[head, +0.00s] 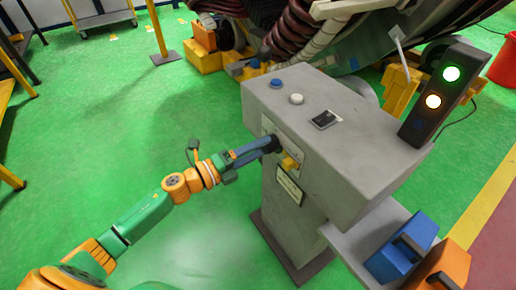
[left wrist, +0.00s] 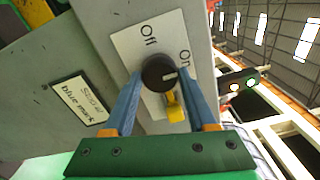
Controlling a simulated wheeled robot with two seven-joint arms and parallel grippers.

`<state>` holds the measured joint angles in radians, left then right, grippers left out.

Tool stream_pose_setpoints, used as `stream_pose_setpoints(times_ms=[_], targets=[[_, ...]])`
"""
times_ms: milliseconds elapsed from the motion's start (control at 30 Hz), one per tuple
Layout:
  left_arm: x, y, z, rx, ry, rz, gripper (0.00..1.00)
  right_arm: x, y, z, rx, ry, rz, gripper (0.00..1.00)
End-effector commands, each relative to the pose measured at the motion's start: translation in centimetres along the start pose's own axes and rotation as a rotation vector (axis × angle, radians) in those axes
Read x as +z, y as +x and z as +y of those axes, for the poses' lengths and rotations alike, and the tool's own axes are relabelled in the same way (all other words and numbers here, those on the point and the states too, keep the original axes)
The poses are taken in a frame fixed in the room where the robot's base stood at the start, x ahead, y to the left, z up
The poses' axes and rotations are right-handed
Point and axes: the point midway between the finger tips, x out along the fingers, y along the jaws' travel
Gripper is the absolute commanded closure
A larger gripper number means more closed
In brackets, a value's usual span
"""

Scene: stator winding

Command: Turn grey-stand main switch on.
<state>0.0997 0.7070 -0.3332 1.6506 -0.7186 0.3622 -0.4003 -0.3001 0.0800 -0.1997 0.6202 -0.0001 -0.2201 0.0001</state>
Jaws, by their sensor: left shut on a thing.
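The grey stand (head: 345,140) is in the middle of the head view. Its main switch, a round black knob (left wrist: 158,73), sits on a pale plate marked "Off" and "On" in the left wrist view. The white mark on the knob points right, toward the "On" side. My left gripper (head: 272,146) is shut on the knob, with one blue finger on each side of it. In the head view the fingers mostly hide the knob. My right gripper is not in view.
A yellow part (head: 291,161) sticks out beside the knob. A light box (head: 442,90) on the stand shows lit green and amber lamps. Blue (head: 402,246) and orange (head: 443,266) boxes are at the lower right. Green floor left of the stand is clear.

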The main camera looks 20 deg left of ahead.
Motion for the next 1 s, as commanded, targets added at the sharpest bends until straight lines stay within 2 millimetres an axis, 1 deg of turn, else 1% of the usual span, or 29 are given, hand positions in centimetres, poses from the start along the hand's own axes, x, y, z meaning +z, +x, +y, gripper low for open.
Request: stream_pose_setpoints(times_ms=[300, 333, 367, 400, 433, 667, 767, 867, 1000], targets=[[0.0, 0.0, 0.0, 0.001, 0.004, 0.001, 0.98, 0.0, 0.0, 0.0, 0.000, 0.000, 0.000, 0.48], [0.0, 0.0, 0.0, 0.001, 0.004, 0.001, 0.35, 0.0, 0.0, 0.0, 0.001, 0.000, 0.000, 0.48], [0.0, 0.0, 0.0, 0.001, 0.004, 0.001, 0.27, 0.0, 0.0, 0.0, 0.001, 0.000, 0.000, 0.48], [0.0, 0.0, 0.0, 0.001, 0.004, 0.000, 0.16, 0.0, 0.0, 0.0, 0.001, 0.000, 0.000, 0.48], [0.0, 0.0, 0.0, 0.001, 0.003, 0.000, 0.13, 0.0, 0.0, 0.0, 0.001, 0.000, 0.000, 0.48], [0.0, 0.0, 0.0, 0.001, 0.002, 0.000, 0.13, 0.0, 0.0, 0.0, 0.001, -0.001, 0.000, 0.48], [0.0, -0.5, 0.1, 0.002, 0.001, -0.001, 0.13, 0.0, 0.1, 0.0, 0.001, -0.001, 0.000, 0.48], [-0.1, -2.0, 0.3, 0.005, 0.001, 0.000, 0.13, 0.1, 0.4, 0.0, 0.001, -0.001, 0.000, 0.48], [-0.1, -4.7, 0.3, 0.005, 0.001, 0.001, 0.13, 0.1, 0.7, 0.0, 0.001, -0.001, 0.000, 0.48]])
